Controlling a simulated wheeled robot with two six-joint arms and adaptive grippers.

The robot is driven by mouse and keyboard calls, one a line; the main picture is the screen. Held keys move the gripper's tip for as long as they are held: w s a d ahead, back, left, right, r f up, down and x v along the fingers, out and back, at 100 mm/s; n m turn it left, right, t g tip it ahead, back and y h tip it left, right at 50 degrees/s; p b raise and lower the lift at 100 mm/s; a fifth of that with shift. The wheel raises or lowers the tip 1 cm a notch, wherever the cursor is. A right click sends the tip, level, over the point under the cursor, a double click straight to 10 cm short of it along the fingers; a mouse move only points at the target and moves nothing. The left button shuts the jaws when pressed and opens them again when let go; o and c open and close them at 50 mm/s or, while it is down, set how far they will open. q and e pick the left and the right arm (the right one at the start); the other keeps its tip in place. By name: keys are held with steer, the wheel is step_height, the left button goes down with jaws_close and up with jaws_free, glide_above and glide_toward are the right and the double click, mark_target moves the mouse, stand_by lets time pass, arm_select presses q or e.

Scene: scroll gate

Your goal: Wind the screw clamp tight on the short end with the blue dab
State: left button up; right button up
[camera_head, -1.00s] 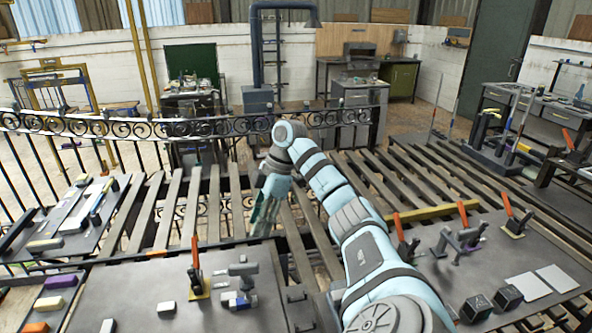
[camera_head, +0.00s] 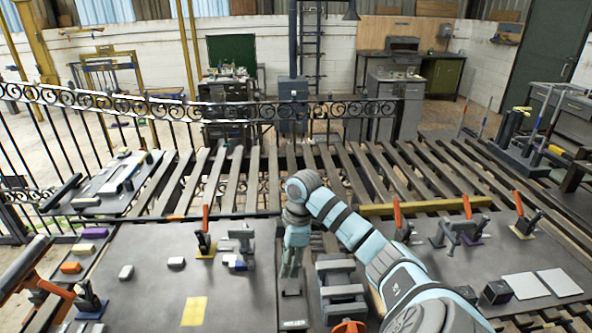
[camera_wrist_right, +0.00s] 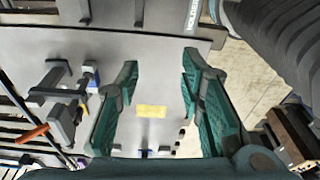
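A grey screw clamp (camera_head: 243,238) stands on the left metal plate, with a small blue patch (camera_head: 238,262) low beside it. In the right wrist view, the grey clamp (camera_wrist_right: 62,95) is at the left with the blue patch (camera_wrist_right: 92,76) against it. I cannot tell which short end the blue dab marks. My right gripper (camera_head: 290,272) hangs over the plate to the right of this clamp, apart from it. In the right wrist view, its green fingers (camera_wrist_right: 160,62) are spread wide with nothing between them. My left gripper is not in view.
An orange-handled clamp (camera_head: 205,240) stands just left of the grey clamp. A yellow patch (camera_head: 194,311) lies on the plate. Coloured blocks, including a purple one (camera_head: 95,232), sit at the left. More clamps (camera_head: 462,230) stand on the right plate. The plate's middle left is mostly clear.

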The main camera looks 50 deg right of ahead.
steer(key=s+a+f, duration=0.2)
steer(key=a+f, duration=0.1)
steer(key=s+a+f+m+h, duration=0.1)
steer(key=s+a+f, duration=0.1)
steer(key=a+f, duration=0.2)
steer(key=s+a+f+m, duration=0.1)
steer(key=s+a+f, duration=0.1)
steer(key=a+f, duration=0.1)
steer(key=shift+s+a+f, duration=0.15)
steer(key=shift+a+f, duration=0.1)
steer(key=shift+f, duration=0.25)
steer(key=shift+a+f, duration=0.1)
steer(key=shift+f, duration=0.1)
